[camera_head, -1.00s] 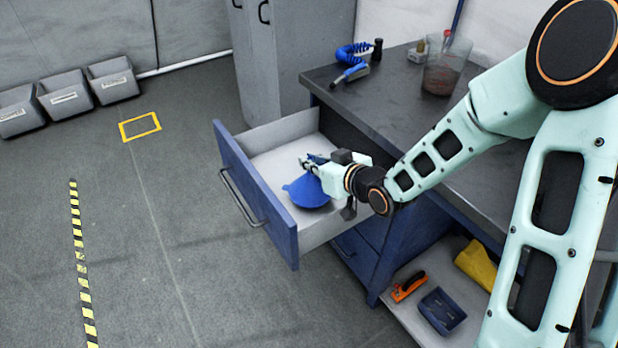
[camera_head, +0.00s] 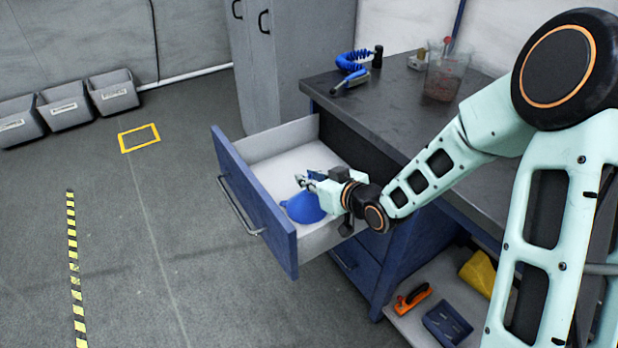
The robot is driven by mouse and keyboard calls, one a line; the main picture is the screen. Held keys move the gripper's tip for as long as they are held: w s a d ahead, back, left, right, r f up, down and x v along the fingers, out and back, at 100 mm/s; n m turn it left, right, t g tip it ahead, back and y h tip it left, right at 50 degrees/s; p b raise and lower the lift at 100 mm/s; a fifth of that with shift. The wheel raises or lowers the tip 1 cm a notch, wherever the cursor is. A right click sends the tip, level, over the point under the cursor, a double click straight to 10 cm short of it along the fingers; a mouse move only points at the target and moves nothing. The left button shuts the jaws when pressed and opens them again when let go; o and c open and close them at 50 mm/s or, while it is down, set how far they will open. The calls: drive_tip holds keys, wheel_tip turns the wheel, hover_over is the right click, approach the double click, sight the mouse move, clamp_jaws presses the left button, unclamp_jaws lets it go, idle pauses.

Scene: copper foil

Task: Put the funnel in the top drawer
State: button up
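The blue funnel (camera_head: 304,208) is inside the open top drawer (camera_head: 267,150), wide end down, within the drawer walls. My gripper (camera_head: 305,181) reaches in from the right over the drawer and appears shut on the funnel's narrow upper part. The fingers and wrist hide part of the funnel. I cannot tell whether its rim touches the drawer's white floor. The drawer has a blue front with a grey handle and is pulled out to the left from under the worktop.
The dark worktop (camera_head: 400,125) holds a blue coiled hose (camera_head: 350,62) and a clear container (camera_head: 445,75). A shelf below holds an orange-handled tool (camera_head: 412,298), a blue tray (camera_head: 447,325) and a yellow item (camera_head: 478,272).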

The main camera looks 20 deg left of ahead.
drive_tip(key=shift+o, duration=0.7)
drive_tip(key=shift+r, duration=0.25)
drive_tip(key=p+v, duration=0.3)
drive_tip(key=v, duration=0.9)
